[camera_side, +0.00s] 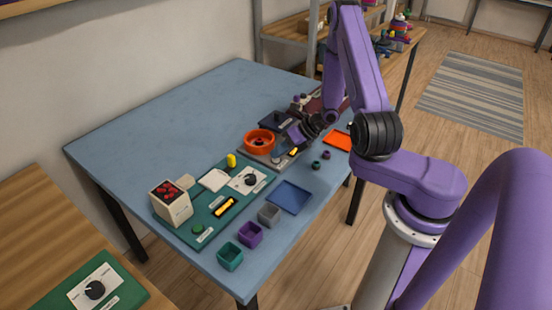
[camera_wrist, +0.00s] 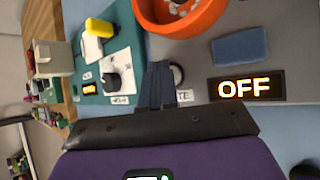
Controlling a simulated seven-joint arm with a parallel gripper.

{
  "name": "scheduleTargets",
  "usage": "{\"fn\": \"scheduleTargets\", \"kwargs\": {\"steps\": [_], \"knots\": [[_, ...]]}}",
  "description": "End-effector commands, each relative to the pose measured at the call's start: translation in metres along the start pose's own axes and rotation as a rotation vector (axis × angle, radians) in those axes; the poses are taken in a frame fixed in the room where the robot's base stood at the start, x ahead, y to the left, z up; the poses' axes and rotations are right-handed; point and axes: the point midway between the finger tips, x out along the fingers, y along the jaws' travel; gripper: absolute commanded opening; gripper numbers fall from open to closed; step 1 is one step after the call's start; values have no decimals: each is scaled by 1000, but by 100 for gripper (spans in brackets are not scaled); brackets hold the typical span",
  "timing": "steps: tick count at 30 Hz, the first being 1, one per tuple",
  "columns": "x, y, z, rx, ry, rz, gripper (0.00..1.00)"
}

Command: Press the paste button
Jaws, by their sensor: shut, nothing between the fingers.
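The paste button (camera_wrist: 179,74) is a small round part on a grey station plate (camera_side: 262,161), with a partly covered label ending in "TE" beside it. My gripper (camera_wrist: 158,68) is shut and empty, its fingers just beside the button in the wrist view and hiding part of it. I cannot tell whether they touch. A display (camera_wrist: 246,88) on the plate reads "OFF" in glowing letters. An orange bowl (camera_side: 259,141) with pale contents sits on the plate. In the side view my gripper (camera_side: 287,143) is low over this plate.
A green board (camera_side: 212,210) to the left carries a dial (camera_side: 250,180), a yellow piece (camera_side: 231,160) and a box of red items (camera_side: 171,202). A blue pad (camera_wrist: 239,45) lies near the display. A blue tray (camera_side: 290,197) and small bins (camera_side: 250,234) line the front edge.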

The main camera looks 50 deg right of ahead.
Motion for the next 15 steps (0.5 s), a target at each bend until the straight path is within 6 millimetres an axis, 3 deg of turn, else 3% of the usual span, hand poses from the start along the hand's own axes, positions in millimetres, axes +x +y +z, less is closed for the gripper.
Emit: {"fn": "scheduleTargets", "kwargs": {"steps": [15], "knots": [[-2,2,2,0,1,0,0]]}}
